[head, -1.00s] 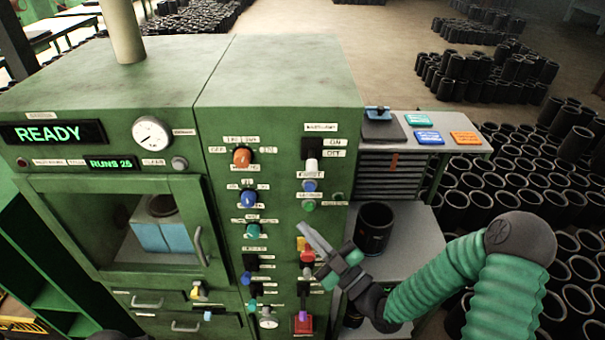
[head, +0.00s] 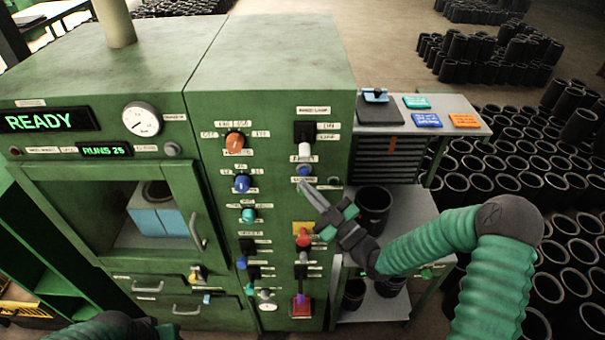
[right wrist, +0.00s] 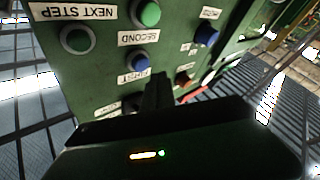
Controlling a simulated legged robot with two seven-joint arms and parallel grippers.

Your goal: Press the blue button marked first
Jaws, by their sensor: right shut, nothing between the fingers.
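The blue button (head: 304,170) sits on the front of the green machine (head: 270,75), below a white switch. In the right wrist view the blue button (right wrist: 136,62) has a label reading FIRST beside it, upside down. My right gripper (head: 307,188) is shut and empty, its tip just below the button in the head view. In the right wrist view the dark fingertips (right wrist: 157,80) are close to the FIRST label; whether they touch the panel I cannot tell. My left gripper is out of view; only part of that arm shows at the bottom left.
A green button (right wrist: 148,13) with a SECOND label is near the blue one. A red knob (head: 303,238) and a red switch (head: 301,306) are lower on the panel. A black sleeve (head: 373,208) stands on the side shelf. Several sleeves cover the floor at right.

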